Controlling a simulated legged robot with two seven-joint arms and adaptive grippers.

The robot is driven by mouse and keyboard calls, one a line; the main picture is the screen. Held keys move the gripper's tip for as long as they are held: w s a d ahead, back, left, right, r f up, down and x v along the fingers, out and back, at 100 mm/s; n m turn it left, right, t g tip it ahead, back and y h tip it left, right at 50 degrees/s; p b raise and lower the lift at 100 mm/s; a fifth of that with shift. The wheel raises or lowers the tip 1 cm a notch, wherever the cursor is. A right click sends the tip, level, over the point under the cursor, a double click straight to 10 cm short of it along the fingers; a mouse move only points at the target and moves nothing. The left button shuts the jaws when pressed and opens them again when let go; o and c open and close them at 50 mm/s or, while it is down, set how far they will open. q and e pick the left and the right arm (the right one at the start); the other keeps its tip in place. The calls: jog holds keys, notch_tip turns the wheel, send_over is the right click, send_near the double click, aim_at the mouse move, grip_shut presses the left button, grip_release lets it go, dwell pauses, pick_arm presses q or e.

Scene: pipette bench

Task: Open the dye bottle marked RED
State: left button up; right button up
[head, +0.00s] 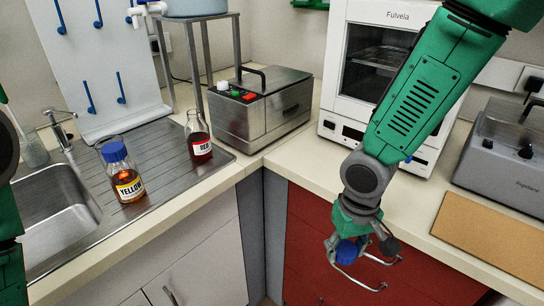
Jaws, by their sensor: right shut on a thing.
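The dye bottle marked RED (200,142) stands upright on the steel drainboard at its right end. It holds dark red liquid, and its neck shows no cap. The bottle marked YELLOW (127,184) stands to its left with a blue cap (115,152) on. My right gripper (362,262) is in front of the red drawers, well away from both bottles, and is shut on a loose blue cap (348,251), partly hidden by the fingers. Only part of my left arm shows at the left edge; its gripper is out of view.
A steel water bath (262,108) stands right of the RED bottle. A white oven (372,70) is behind my right arm. A brown board (495,235) and a grey device (505,160) are at right. The sink (55,215) is at left. The counter corner in front of the bath is clear.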

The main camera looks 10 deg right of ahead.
pick_arm(q)
jog(key=shift+w, duration=0.15)
jog(key=shift+c, duration=1.1)
jog(key=shift+d, duration=0.15)
jog(key=shift+c, duration=0.4)
jog(key=w+d+r+m+t+h, duration=0.3)
jog(key=w+d+r+m+h, duration=0.1)
jog(key=w+d+r, duration=1)
jog(key=w+d+r+m+t+h, duration=0.1)
jog(key=d+r+m+t+h, duration=0.15)
jog(key=d+r, duration=0.6)
jog(key=w+d+r+m+t+h, duration=0.1)
jog(key=d+r+m+h, duration=0.3)
jog(key=r, duration=0.8)
jog(key=w+d+f+y, duration=0.1)
jog(key=w+d+f, duration=0.4)
jog(key=d, duration=0.4)
jog(key=shift+w+d+f, duration=0.2)
jog(key=shift+w+f, duration=0.15)
jog(key=shift+f, duration=0.4)
pick_arm(e)
jog(key=w+a+r+n, duration=0.2)
jog(key=a+r+n, duration=0.2)
jog(key=a, duration=0.3)
jog(key=w+a+r+n, duration=0.2)
jog(key=a+r+n, duration=0.2)
jog(key=a+r, duration=0.3)
jog(key=shift+w+a, duration=0.2)
jog(key=shift+a, duration=0.4)
